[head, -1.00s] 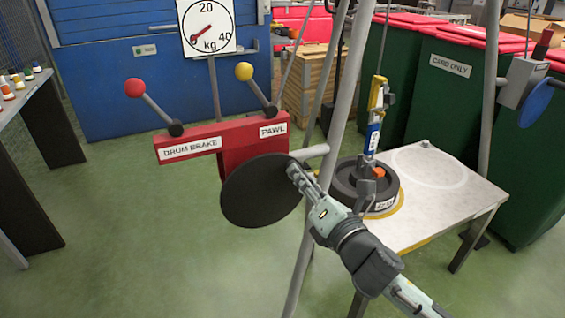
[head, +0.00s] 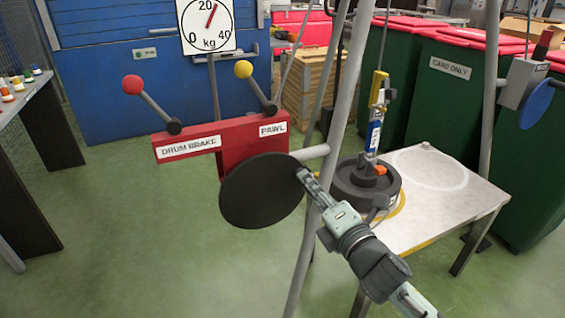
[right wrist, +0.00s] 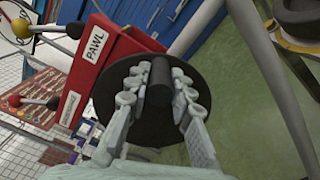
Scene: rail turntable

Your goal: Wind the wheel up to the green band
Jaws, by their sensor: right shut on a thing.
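The black wheel (head: 255,195) is a disc on the front of the red winch housing (head: 235,135). My right gripper (head: 302,176) is shut on the wheel's dark handle, near the disc's right edge. The right wrist view shows the handle (right wrist: 159,84) between the fingers. The round kg dial (head: 206,26) has a red needle pointing up, slightly right of 20. I cannot make out a green band on it. A dark round weight (head: 352,193) sits on a white table under a blue and yellow hanging piece (head: 374,125). My left gripper is not in view.
A red-knobbed lever (head: 132,85) marked DRUM BRAKE and a yellow-knobbed lever (head: 243,70) marked PAWL rise from the housing. A grey frame leg (head: 335,120) stands right beside the wheel. The white table (head: 470,190) is to the right. Green floor is clear in front.

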